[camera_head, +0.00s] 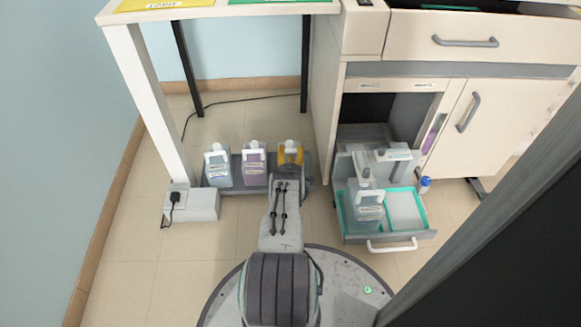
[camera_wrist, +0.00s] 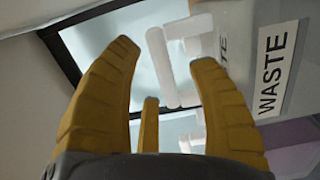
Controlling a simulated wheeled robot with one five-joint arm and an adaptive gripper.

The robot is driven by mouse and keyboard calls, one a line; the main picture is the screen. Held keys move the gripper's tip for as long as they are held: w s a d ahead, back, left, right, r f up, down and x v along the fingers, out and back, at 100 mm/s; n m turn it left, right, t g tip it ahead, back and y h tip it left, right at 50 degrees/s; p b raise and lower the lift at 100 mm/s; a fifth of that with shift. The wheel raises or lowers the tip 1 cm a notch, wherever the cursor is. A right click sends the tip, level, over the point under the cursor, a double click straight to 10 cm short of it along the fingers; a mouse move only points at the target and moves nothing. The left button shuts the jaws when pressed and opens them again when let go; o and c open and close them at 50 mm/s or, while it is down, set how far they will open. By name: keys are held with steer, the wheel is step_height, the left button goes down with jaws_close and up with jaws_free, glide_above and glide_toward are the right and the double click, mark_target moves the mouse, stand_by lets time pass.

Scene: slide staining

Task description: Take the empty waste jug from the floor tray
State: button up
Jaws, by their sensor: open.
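A dark grey floor tray (camera_head: 254,183) stands under the table with a row of jugs. At its right end my gripper (camera_head: 290,154) is lowered over a jug whose white top shows between the yellow fingers; my arm hides most of its body. In the wrist view my gripper (camera_wrist: 164,58) is open, with its fingers spread either side of a white handle (camera_wrist: 160,68). A grey jug with a black-on-white WASTE label (camera_wrist: 272,68) fills the right side there. Whether the fingers touch the handle is unclear.
A bluish jug (camera_head: 218,168) and a purple jug (camera_head: 254,163) stand left of my gripper. A white box (camera_head: 192,205) with a plug lies at left. An open drawer (camera_head: 388,237) at right holds another jug (camera_head: 366,207). The table leg (camera_head: 147,103) and cabinet side (camera_head: 323,90) flank the space.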

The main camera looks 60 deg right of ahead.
steer(key=shift+b+x, duration=0.85)
steer(key=shift+x, duration=0.2)
steer(key=shift+c, duration=0.5)
jaws_close()
